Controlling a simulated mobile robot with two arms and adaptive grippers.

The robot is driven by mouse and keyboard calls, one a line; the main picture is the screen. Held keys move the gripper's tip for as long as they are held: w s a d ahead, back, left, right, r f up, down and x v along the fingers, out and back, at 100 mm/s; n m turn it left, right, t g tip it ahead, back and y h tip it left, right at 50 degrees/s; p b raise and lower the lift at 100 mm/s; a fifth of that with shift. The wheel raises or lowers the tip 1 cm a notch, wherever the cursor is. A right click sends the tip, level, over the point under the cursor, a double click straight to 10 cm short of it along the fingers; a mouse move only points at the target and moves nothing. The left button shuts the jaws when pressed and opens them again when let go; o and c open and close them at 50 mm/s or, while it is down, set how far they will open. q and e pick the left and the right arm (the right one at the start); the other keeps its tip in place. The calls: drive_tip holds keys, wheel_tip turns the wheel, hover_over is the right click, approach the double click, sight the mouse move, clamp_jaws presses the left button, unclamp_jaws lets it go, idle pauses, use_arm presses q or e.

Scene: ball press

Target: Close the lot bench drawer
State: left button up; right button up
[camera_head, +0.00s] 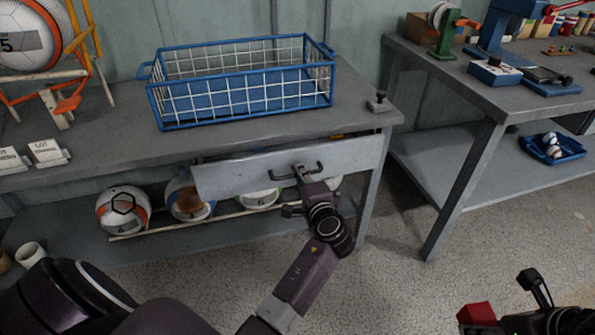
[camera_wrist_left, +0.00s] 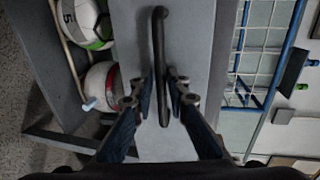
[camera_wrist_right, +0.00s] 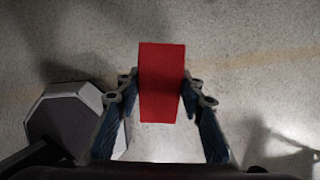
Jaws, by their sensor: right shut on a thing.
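The grey lot bench drawer (camera_head: 240,174) is partly open under the bench top; a narrow gap shows above its front, with a bit of something yellow inside. Its dark bar handle (camera_head: 318,167) is on the drawer front. My left gripper (camera_head: 302,180) is at the handle. In the left wrist view its fingers (camera_wrist_left: 163,88) stand on either side of the handle (camera_wrist_left: 159,45), with small gaps showing. My right gripper (camera_wrist_right: 161,88) is shut on a red block (camera_wrist_right: 161,70), held above the floor, away from the bench; the block also shows in the head view (camera_head: 477,314).
A blue wire basket (camera_head: 240,112) stands on the bench top (camera_head: 120,140), with white label cards (camera_head: 46,152) at left. Several balls, one a white and orange ball (camera_head: 123,210), lie on the lower shelf. A second bench (camera_head: 455,90) with tools is at right. Floor between benches is clear.

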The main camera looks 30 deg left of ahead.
use_arm(q)
drive_tip(key=shift+d+r, duration=0.1)
drive_tip(key=shift+d, duration=0.05)
drive_tip(key=shift+c, duration=0.7)
clamp_jaws()
drive_tip(key=x, duration=0.2)
drive_tip(key=r+x, duration=0.1)
drive_tip(key=x, duration=0.1)
drive_tip(key=shift+f, duration=0.1)
drive_tip(key=shift+r, duration=0.2)
drive_tip(key=shift+o, duration=0.7)
unclamp_jaws()
drive_tip(key=shift+a+f, duration=0.1)
drive_tip(key=shift+a, duration=0.15)
